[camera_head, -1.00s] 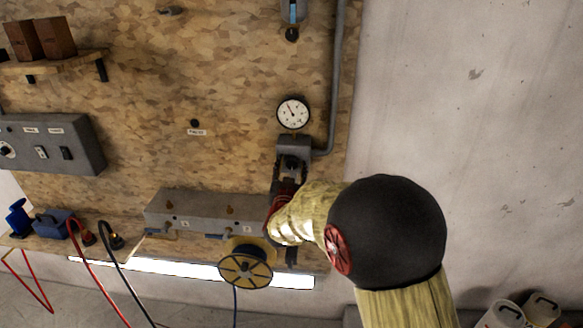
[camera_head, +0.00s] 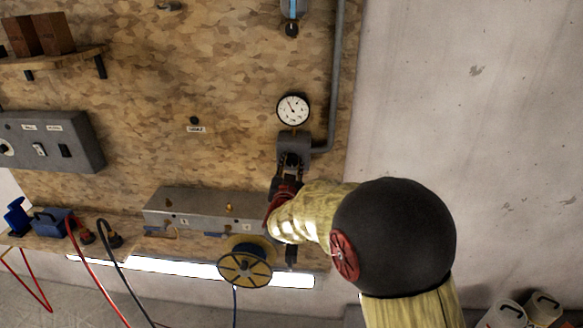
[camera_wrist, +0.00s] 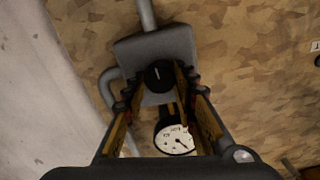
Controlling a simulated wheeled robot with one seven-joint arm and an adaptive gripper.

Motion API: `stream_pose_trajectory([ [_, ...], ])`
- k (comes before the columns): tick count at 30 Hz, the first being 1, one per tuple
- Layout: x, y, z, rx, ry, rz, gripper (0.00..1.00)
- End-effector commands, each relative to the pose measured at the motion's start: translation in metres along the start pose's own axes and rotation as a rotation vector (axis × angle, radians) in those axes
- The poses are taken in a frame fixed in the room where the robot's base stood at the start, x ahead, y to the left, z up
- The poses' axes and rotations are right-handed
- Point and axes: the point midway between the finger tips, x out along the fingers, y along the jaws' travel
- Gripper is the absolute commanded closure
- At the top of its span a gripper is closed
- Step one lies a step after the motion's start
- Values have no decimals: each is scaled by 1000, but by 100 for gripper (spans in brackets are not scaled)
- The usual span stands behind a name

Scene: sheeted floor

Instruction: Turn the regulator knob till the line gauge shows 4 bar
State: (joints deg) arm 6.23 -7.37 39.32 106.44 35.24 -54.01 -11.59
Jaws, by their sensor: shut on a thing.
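The regulator (camera_head: 295,145) is a grey block on the board, with its black knob (camera_head: 291,160) on the front. The knob also shows in the wrist view (camera_wrist: 159,76), with a white mark pointing up in that picture. My gripper (camera_wrist: 158,84) is shut on the knob, one finger on each side. In the head view my gripper (camera_head: 289,172) reaches it from below. The round white line gauge (camera_head: 293,109) sits just above the regulator, its needle pointing up and left; its numbers are too small to read. In the wrist view my gripper partly hides the gauge (camera_wrist: 174,140).
A grey pipe (camera_head: 336,80) runs up the right of the regulator. A grey manifold box (camera_head: 195,210) and a yellow reel (camera_head: 245,267) are below left. A switch box (camera_head: 65,140) is at the left. The wall at the right is bare.

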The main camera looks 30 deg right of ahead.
Motion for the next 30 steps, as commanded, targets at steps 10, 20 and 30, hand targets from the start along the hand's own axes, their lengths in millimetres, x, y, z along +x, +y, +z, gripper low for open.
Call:
stream_pose_trajectory([
  [10, 0, 0, 1, 85, 0, -1, 98],
  [20, 0, 0, 0, 84, 0, -1, 64],
  [30, 0, 0, 0, 84, 0, -1, 54],
])
